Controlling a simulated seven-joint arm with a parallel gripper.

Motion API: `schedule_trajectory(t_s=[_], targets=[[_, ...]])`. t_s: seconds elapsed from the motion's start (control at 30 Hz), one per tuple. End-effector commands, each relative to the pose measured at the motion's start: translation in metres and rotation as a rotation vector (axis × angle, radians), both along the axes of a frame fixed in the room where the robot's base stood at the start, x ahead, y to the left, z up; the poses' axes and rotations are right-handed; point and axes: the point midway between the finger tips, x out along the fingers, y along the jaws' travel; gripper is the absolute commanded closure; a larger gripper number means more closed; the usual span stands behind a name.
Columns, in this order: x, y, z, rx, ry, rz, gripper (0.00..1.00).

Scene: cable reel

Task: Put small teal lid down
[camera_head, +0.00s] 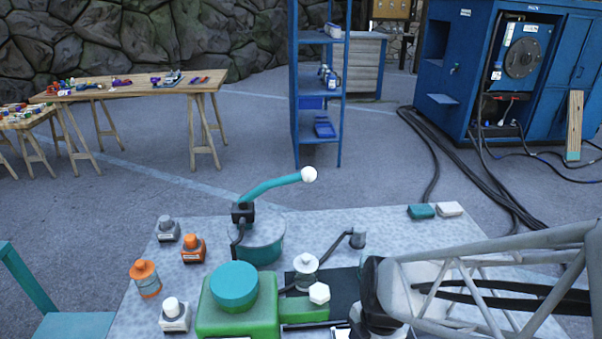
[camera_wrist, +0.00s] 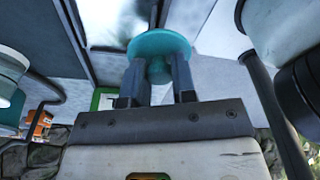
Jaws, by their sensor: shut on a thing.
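The small teal lid (camera_wrist: 158,43) is a round disc with a knob, seen in the wrist view at the upper middle. My gripper (camera_wrist: 158,74) is shut on its knob, one finger on each side. The disc lies beyond the fingertips. In the head view my wrist is at the lower right of the bench middle; the fingertips and the held lid cannot be made out there. Whether the lid touches anything below it I cannot tell.
The speckled bench (camera_head: 325,225) holds a green block with a teal round top (camera_head: 234,284), a teal drum with a crank (camera_head: 256,243), a white-knobbed piece (camera_head: 305,268) and orange and grey jars at left. Teal and white blocks (camera_head: 421,211) lie at the back right.

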Motion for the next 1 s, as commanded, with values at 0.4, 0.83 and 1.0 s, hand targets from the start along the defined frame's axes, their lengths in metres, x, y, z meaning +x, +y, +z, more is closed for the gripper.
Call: schedule_trajectory(t_s=[0.4,0.83,1.0], targets=[[0.049,0.003,-0.005,0.000,0.001,0.000,1.00],[0.100,0.007,-0.010,0.000,0.000,0.001,1.00],[0.121,0.008,-0.012,0.000,0.001,0.001,1.00]])
